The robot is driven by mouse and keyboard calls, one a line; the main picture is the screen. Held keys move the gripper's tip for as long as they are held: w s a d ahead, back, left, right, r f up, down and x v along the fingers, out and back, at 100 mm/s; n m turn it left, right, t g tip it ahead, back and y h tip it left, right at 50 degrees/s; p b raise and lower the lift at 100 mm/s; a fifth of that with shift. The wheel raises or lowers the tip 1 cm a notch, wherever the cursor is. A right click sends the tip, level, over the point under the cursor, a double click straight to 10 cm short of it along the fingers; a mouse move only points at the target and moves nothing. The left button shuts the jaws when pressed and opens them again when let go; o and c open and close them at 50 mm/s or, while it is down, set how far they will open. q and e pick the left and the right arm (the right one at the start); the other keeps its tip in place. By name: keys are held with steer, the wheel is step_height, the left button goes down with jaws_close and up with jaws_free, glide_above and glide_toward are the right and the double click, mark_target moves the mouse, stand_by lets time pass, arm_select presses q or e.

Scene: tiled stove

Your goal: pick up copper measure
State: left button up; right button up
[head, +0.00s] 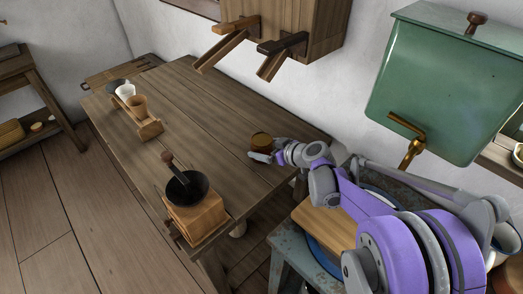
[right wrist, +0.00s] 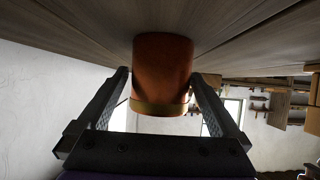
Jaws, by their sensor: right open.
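The copper measure (head: 261,141) is a small brownish cup near the right edge of the wooden table (head: 190,100). In the right wrist view the copper measure (right wrist: 162,65) is reddish-copper with a brass-coloured band and fills the middle, with the picture upside down. My right gripper (head: 268,157) is at the measure, low over the table. Its two fingers are open, one on each side of the measure in the wrist view; I cannot tell whether they touch it. In the head view the fingers partly cover its lower side. My left gripper is not in view.
A coffee grinder (head: 195,212) stands at the table's near corner. A wooden holder (head: 150,129) with cups is at the left. A wall box (head: 300,25) with wooden spouts hangs above. A green tank (head: 440,90) with a brass tap is at the right. The middle tabletop is clear.

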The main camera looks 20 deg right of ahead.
steer(key=x, duration=0.4)
steer(key=shift+w+a+b, duration=0.2)
steer(key=shift+w+b, duration=0.15)
steer(key=shift+r, duration=0.15)
jaws_close()
step_height(320, 180, up, 10)
steer(key=p, duration=0.2)
